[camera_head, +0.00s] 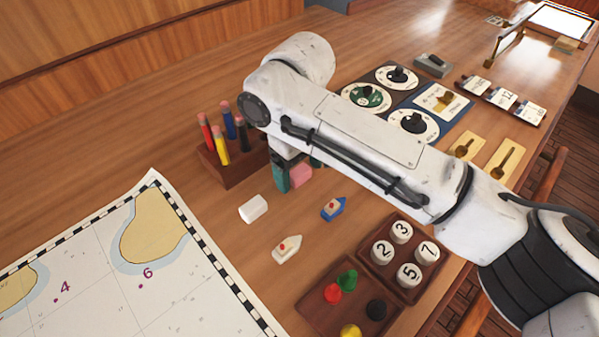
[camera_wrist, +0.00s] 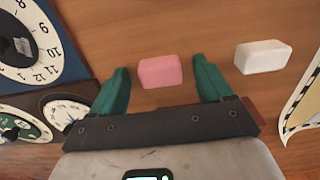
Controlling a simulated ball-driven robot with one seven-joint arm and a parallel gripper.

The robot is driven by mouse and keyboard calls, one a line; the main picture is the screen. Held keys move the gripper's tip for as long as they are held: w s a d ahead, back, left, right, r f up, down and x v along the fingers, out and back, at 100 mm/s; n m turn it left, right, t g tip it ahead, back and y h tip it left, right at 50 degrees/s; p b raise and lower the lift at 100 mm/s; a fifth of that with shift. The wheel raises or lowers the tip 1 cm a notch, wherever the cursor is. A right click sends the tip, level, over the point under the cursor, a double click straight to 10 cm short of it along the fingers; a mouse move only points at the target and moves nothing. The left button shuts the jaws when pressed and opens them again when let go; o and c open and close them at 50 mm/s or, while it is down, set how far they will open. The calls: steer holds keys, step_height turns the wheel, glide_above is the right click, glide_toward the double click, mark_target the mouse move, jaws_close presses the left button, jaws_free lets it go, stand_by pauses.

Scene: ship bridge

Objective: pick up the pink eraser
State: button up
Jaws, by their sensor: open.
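The pink eraser (camera_wrist: 161,72) lies on the wooden table, seen in the wrist view between the two green fingertips of my gripper (camera_wrist: 160,85). A gap shows on each side of it, so the gripper is open and not holding it. In the head view part of the pink eraser (camera_head: 301,174) shows just right of a green finger of my gripper (camera_head: 297,176), with the rest hidden by my arm. A white eraser-like block (camera_head: 253,208) lies apart from it, and it also shows in the wrist view (camera_wrist: 262,56) right of the gripper.
A wooden holder with several pencils (camera_head: 229,169) stands close left of my gripper. Dial panels (camera_head: 390,100) lie behind my arm. Two toy boats (camera_head: 334,208) and wooden trays (camera_head: 365,256) of pieces are in front. A chart (camera_head: 90,270) covers the lower left.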

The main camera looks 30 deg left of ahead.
steer(key=c, duration=1.1)
steer(key=shift+r, duration=0.15)
steer(key=shift+r, duration=0.5)
steer(key=shift+s+d+r, duration=0.4)
steer(key=shift+s+r, duration=1.55)
steer(key=shift+s, duration=0.35)
steer(key=shift+s+d+r, duration=0.35)
steer(key=shift+s+r, duration=1.65)
steer(key=shift+s, duration=0.3)
steer(key=shift+s+d+r, duration=0.4)
steer(key=shift+s+r, duration=1.55)
steer(key=shift+s, duration=0.35)
